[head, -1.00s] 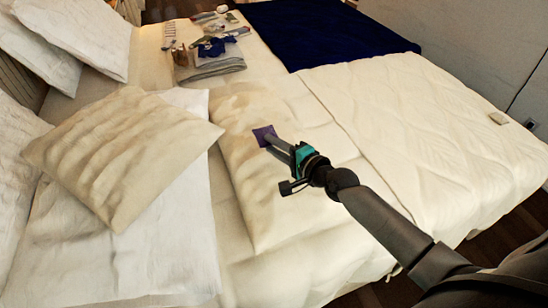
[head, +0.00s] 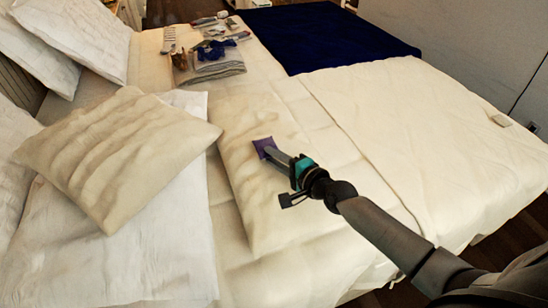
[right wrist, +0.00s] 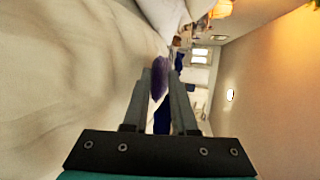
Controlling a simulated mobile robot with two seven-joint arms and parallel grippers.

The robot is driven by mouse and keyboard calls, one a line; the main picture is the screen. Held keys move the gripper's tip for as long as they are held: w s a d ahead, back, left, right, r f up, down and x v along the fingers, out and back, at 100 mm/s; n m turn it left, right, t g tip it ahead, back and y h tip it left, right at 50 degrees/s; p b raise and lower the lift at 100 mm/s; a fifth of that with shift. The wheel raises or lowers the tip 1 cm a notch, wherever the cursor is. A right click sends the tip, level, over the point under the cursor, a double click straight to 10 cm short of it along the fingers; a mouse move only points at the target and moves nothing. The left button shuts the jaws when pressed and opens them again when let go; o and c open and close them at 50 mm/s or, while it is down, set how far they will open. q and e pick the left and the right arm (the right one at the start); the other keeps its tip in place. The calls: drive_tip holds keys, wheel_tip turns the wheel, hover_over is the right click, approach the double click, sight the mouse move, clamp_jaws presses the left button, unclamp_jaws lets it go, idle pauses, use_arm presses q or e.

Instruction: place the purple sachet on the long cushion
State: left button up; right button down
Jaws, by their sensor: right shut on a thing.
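The purple sachet (head: 263,146) is at the tips of my right gripper (head: 268,151), over the long cushion (head: 243,190) in the head view. My right gripper is shut on the sachet. In the right wrist view the sachet (right wrist: 159,78) sits between the two fingertips (right wrist: 161,72), close beside the cream cushion surface (right wrist: 65,75). I cannot tell whether the sachet touches the cushion. The long cushion lies lengthwise on the bed. My left gripper is not in view.
A cream pillow (head: 115,155) lies on white pillows to the left. Folded grey cloth (head: 208,72) and several small items lie at the back. A dark blue blanket (head: 325,38) covers the far right. A small pale block (head: 501,121) sits near the bed's right edge.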

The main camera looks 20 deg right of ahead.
drive_tip(key=shift+f, duration=0.25)
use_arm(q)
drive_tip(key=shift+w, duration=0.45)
use_arm(e)
drive_tip(key=c, duration=1)
unclamp_jaws()
drive_tip(key=shift+s+f, duration=0.15)
drive_tip(key=shift+r+p, duration=0.35)
drive_tip(key=shift+p, duration=0.1)
drive_tip(key=v, duration=0.2)
drive_tip(key=p+v, duration=0.1)
drive_tip(key=v, duration=0.1)
drive_tip(key=shift+s+d+r, duration=0.1)
drive_tip(key=shift+s+r, duration=0.05)
drive_tip(key=shift+r, duration=0.25)
drive_tip(key=p+v, duration=0.1)
drive_tip(key=v, duration=0.5)
drive_tip(key=shift+r, duration=0.1)
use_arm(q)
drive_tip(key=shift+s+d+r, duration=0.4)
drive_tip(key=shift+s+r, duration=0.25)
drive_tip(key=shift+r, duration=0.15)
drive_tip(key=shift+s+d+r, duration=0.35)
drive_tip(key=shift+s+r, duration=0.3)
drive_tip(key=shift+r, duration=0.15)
use_arm(e)
drive_tip(key=shift+s+d+r, duration=0.2)
drive_tip(key=shift+s, duration=0.45)
